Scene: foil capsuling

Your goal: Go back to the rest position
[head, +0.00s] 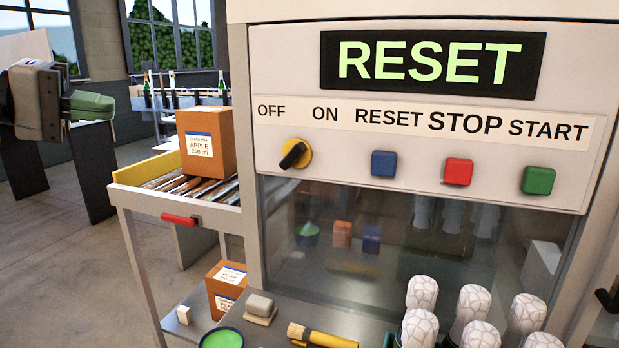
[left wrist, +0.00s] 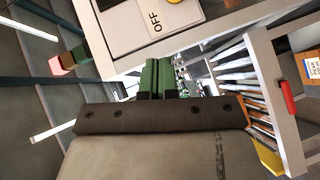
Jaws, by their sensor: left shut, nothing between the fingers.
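My left gripper (head: 108,104) is at the left of the head view, raised in the air left of the machine's control panel. Its green fingers point right and are closed together with nothing between them. The fingers also show side by side in the left wrist view (left wrist: 158,78). They are apart from the panel and the boxes. My right gripper is not in the head view. The machine (head: 440,190) has a display that reads RESET, a yellow and black knob (head: 295,154), and blue (head: 383,164), red (head: 458,171) and green (head: 537,180) buttons.
A cardboard box (head: 212,146) stands on a roller conveyor (head: 160,178) with a red handle, right of my left gripper. Below the panel, a bench holds several white-capped items (head: 420,295), a yellow brush (head: 320,336) and a green-filled tub (head: 221,339). Open floor lies at left.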

